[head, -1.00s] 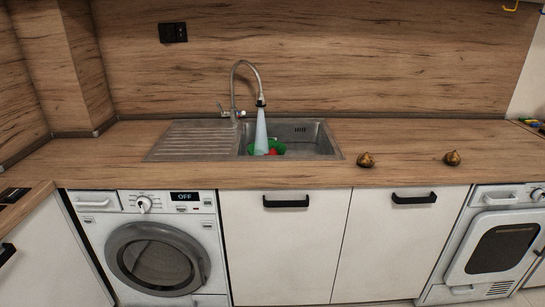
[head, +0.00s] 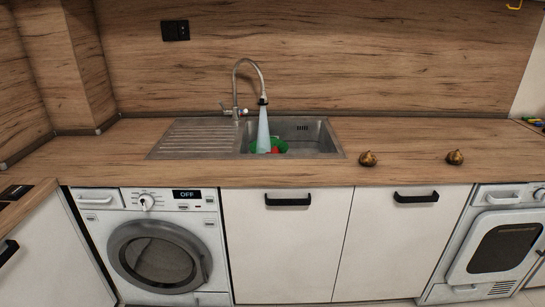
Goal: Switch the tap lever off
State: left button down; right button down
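The tap (head: 235,85) is a tall grey gooseneck at the back of the sink. A pale stream of water (head: 263,130) runs from the spout into the basin. The metal sink (head: 336,141) has a ribbed drainboard (head: 192,137) on its left. Green and red items (head: 278,147) lie in the basin, partly hidden by the stream. Neither of my grippers shows in the head view.
Two brown onion-like or fig-like items, a left one (head: 368,159) and a right one (head: 455,157), sit on the wooden worktop (head: 408,138) right of the sink. A washing machine (head: 150,245) stands below at left. Black handles (head: 288,201) stick out from the white cabinet fronts.

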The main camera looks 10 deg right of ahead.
aim_at(226, 111)
jog(key=i+j+u, duration=0.15)
jog(key=i+j, duration=1.55)
